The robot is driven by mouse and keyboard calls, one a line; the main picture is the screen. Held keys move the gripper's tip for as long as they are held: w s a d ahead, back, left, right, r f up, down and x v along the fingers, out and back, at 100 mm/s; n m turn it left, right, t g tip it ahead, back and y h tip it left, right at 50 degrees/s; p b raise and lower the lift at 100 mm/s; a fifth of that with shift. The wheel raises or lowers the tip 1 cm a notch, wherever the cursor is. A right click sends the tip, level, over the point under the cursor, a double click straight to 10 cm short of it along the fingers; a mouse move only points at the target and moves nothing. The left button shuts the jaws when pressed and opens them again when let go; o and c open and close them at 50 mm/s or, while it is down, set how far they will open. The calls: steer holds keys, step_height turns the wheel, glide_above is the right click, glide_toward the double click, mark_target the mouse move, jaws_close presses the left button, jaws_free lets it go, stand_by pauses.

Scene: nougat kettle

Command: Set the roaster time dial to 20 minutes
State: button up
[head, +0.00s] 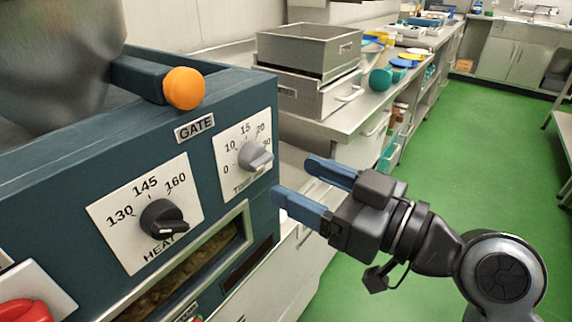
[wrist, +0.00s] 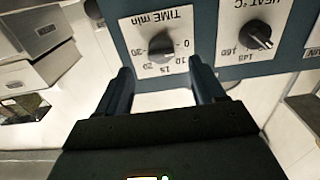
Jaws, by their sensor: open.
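The time dial (head: 256,156) is a grey knob on a white plate marked 0, 10, 15, 20 and 30, on the roaster's dark teal front. It also shows upside down in the wrist view (wrist: 162,52), between and beyond my fingertips. I cannot tell for sure which mark its pointer faces. My gripper (head: 295,178) is open and empty, with blue fingers spread, to the right of the dial and apart from it. In the wrist view my gripper (wrist: 160,70) faces the time plate, one finger to each side of the knob.
The black heat dial (head: 163,218), marked 130, 145 and 160, sits left of the time dial. An orange-knobbed gate lever (head: 184,88) juts out above. A red control (head: 24,310) is at lower left. Metal bins (head: 308,52) stand on the counter behind. Green floor (head: 470,150) is open at right.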

mark_target(257, 159)
steer(key=x, duration=0.6)
steer(key=shift+w+a+p, duration=0.1)
steer(key=shift+a+p, duration=0.1)
steer(key=shift+p, duration=0.1)
steer(key=shift+c, duration=0.5)
steer(key=c, duration=1)
steer(key=shift+o, duration=0.2)
